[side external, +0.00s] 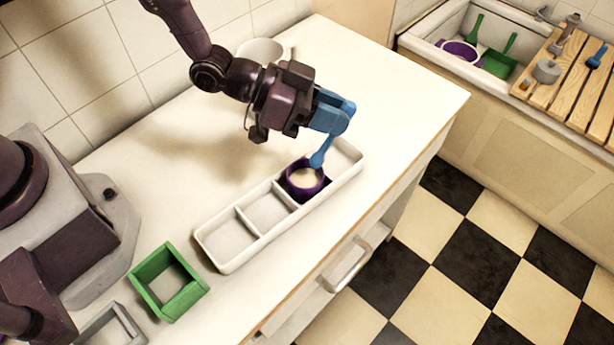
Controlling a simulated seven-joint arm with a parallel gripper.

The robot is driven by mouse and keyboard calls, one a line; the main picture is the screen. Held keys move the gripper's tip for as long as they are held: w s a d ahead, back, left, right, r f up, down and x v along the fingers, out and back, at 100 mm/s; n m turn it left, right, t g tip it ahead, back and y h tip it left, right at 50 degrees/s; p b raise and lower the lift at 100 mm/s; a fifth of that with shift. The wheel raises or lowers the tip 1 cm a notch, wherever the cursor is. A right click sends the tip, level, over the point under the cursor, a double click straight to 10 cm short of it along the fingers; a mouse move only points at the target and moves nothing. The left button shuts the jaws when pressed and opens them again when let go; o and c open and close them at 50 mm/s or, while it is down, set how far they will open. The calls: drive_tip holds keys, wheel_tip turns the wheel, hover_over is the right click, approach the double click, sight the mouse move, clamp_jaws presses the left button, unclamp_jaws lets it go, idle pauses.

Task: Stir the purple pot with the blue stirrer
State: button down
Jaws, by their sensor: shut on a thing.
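The purple pot (305,181) stands upright in a compartment toward the right end of the long white tray (205,248). It has pale contents. My gripper (331,113) is above the pot and slightly to its right, shut on the blue stirrer (321,151). The stirrer slants down and to the left, and its lower end is at the pot's upper right rim. I cannot tell whether its tip is inside the pot or just above it. The gripper's fingers are hard to tell apart from the blue of the stirrer.
A green square box (150,292) and a grey box (88,333) stand at the front left. A white bowl (258,50) is behind my arm. The sink (497,32) at the right holds green and purple items. A wooden rack (563,85) holds another blue utensil (597,57).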

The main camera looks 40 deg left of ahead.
drive_tip(key=shift+r, duration=2.5)
